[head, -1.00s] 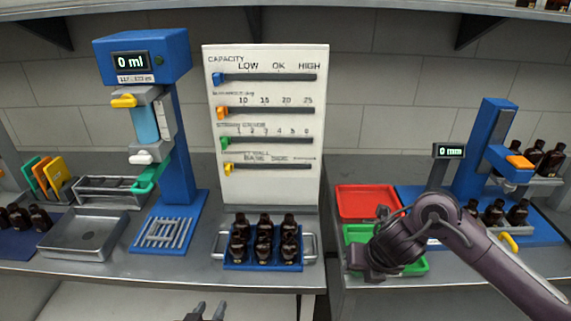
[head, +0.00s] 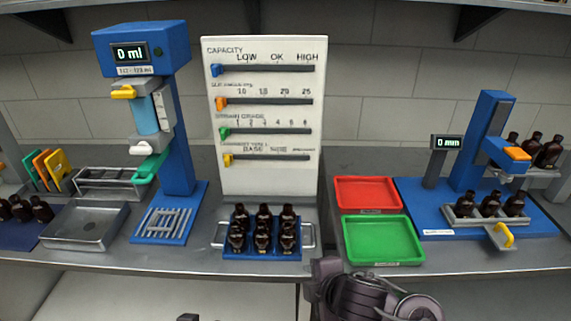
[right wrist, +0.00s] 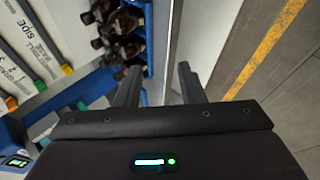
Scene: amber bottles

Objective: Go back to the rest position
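My right gripper (head: 326,285) is low in the head view, in front of the counter edge and right of the blue bottle rack. In the right wrist view its two fingers (right wrist: 158,86) stand apart with nothing between them. The amber bottles (right wrist: 118,28) in their rack show beyond the fingers there. Only a small dark tip of my left gripper (head: 187,318) shows at the bottom edge of the head view; the rest of it is out of frame.
Amber bottles (head: 262,232) stand in the blue rack on the counter. Empty red (head: 367,194) and green (head: 383,240) trays lie to its right. A blue filling stand (head: 178,140) is at left and a blue measuring stand (head: 487,140) at right. The slider board (head: 263,180) stands behind.

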